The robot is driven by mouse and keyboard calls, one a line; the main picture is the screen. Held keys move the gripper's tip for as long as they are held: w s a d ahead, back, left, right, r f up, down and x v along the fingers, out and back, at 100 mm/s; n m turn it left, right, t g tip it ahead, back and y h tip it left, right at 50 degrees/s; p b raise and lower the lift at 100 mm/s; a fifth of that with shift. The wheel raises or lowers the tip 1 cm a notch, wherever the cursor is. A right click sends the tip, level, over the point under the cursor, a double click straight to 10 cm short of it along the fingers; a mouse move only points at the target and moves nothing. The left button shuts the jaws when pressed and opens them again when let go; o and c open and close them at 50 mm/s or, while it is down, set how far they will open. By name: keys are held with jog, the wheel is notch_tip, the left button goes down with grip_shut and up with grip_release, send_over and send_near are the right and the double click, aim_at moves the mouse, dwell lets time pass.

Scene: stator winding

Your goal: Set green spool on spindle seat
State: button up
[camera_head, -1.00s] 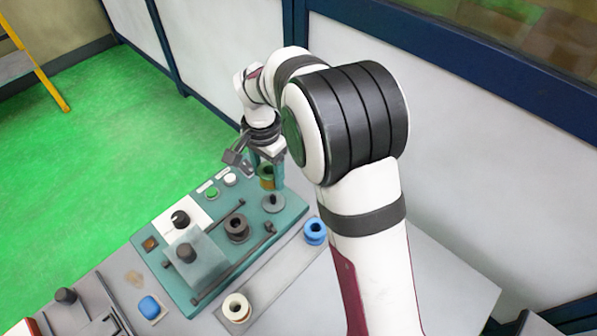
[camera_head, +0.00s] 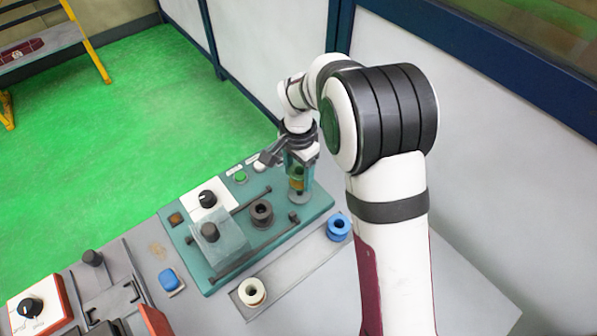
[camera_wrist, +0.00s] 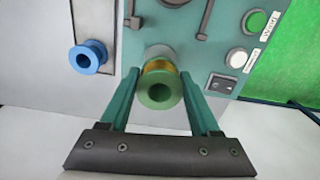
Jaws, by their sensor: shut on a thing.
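My gripper (camera_head: 300,172) is shut on the green spool (camera_head: 297,184), which has a copper-coloured winding. In the wrist view, the green spool (camera_wrist: 158,92) sits between the two teal fingers, its hollow end facing the camera. The spindle seat (camera_head: 299,198), a round grey disc on the right end of the teal plate, lies directly below the spool. The spool is close over the seat and looks upright. I cannot tell whether it touches. The seat's centre is hidden by the spool and fingers.
A dark spool (camera_head: 261,212) stands on the teal plate (camera_head: 322,203), beside a clear-covered block (camera_head: 212,243) and dark rods. A blue spool (camera_head: 338,226) and a cream spool (camera_head: 252,292) stand on the grey strip in front. A green button (camera_head: 240,177) is at the back edge.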

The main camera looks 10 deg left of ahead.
jog(key=shift+f, duration=0.15)
jog(key=shift+f, duration=0.85)
jog(key=shift+f, duration=0.15)
jog(key=shift+f, duration=0.6)
jog(key=shift+f, duration=0.1)
jog(key=shift+f, duration=0.45)
jog(key=o, duration=1.4)
